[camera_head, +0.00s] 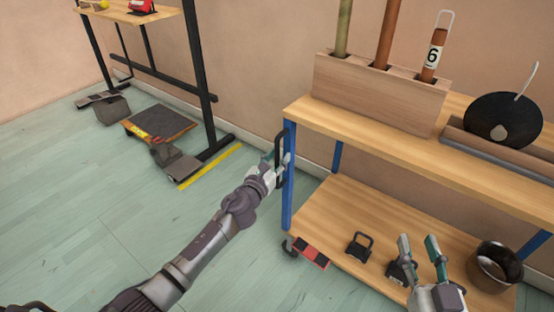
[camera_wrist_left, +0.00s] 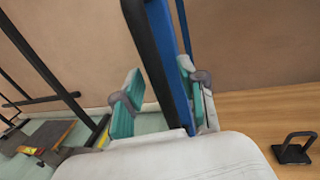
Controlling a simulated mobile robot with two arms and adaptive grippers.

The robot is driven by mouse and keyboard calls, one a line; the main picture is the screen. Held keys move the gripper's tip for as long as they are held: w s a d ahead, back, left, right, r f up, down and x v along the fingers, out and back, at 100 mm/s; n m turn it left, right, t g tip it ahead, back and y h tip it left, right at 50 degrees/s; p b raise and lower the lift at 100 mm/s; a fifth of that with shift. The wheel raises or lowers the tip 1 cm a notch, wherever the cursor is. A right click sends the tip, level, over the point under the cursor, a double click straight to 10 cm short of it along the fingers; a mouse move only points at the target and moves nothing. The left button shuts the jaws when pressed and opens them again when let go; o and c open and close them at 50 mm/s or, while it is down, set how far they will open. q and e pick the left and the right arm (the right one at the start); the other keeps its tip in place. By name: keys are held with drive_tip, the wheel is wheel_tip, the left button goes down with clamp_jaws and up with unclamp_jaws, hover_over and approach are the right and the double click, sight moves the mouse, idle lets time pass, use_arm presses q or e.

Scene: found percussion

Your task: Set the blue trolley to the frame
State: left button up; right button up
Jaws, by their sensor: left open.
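The blue trolley (camera_head: 288,190) has blue posts, wooden shelves and a black upright handle (camera_head: 279,150) on its left end. The black frame (camera_head: 197,62) stands to its left against the wall, with a yellow strip (camera_head: 211,166) on the floor beside its foot. A gap of floor separates them. My left gripper (camera_head: 275,168) is at the handle, fingers apart. In the left wrist view, the black handle (camera_wrist_left: 150,60) and a blue post (camera_wrist_left: 168,65) show between its fingers (camera_wrist_left: 160,98). My right gripper (camera_head: 421,250) is open and empty in front of the lower shelf.
The trolley's top holds a wooden block with tubes (camera_head: 375,95) and a black disc (camera_head: 502,120). Its lower shelf holds black weights (camera_head: 358,247) and a dark pot (camera_head: 494,268). A low platform (camera_head: 160,124) and pedals lie by the frame. Floor between is clear.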

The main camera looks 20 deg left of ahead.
use_arm(q)
clamp_jaws()
idle(0.4)
